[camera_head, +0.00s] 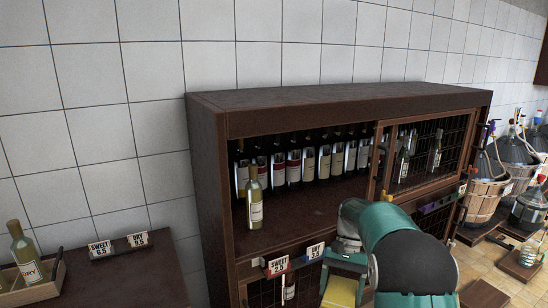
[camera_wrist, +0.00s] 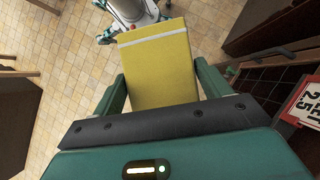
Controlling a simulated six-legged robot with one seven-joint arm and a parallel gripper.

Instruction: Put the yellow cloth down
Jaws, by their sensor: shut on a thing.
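The yellow cloth (camera_wrist: 160,65) is a flat folded block with a pale stripe near its far end. My gripper (camera_wrist: 160,88) is shut on it, with a green finger on each side, and holds it above the tiled floor in the wrist view. In the head view the cloth (camera_head: 340,291) shows only in part at the bottom edge, under my gripper (camera_head: 343,275), in front of the wooden cabinet (camera_head: 330,98). The lower end of the cloth is cut off there.
The cabinet shelf holds several dark bottles and one pale bottle (camera_head: 254,205) near its front edge. Price signs (camera_head: 278,266) line the shelf edge close to my gripper. A dark counter (camera_head: 120,275) with a bottle crate (camera_head: 35,285) stands left. Basketed demijohns (camera_head: 484,190) stand right.

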